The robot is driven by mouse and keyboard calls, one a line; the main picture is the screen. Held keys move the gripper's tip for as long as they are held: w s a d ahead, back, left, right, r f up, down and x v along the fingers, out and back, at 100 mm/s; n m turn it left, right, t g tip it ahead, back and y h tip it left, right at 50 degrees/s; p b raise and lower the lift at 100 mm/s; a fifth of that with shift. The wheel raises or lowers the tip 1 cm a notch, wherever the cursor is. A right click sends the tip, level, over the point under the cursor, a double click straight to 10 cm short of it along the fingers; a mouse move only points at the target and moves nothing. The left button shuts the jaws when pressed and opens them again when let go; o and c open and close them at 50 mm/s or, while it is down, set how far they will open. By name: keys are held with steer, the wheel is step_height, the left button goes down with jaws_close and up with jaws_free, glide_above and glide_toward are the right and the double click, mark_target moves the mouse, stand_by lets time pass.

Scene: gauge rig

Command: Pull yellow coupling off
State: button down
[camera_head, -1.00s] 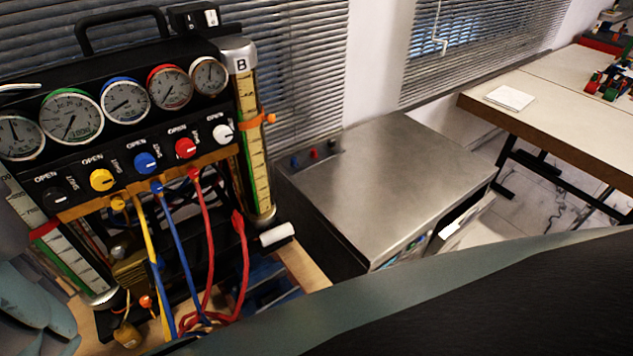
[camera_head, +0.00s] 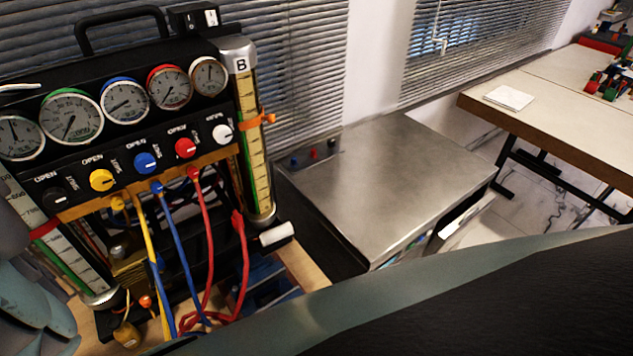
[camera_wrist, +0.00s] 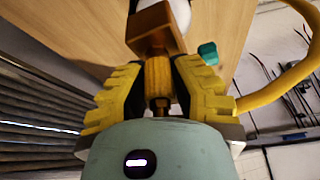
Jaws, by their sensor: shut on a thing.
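In the wrist view my gripper (camera_wrist: 158,72) has its ribbed yellow fingers closed on both sides of a golden-yellow coupling (camera_wrist: 158,78). The coupling meets a copper-brown block (camera_wrist: 150,28), and I see no clear gap between them. A yellow hose (camera_wrist: 285,92) curves in from the right and passes behind the right finger. In the head view a yellow fitting (camera_head: 118,203) sits under the yellow knob (camera_head: 101,180), with the yellow hose (camera_head: 148,245) hanging near it. My gripper does not show clearly there.
The gauge panel (camera_head: 130,150) carries several dials and knobs. Blue (camera_head: 177,245) and red (camera_head: 208,235) hoses hang close beside the yellow one. A glass column marked B (camera_head: 253,150) stands at its right.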

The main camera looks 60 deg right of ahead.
steer(key=shift+a+r, duration=0.1)
steer(key=shift+r, duration=0.15)
steer(key=shift+r+p, duration=1.55)
steer(key=shift+r, duration=0.9)
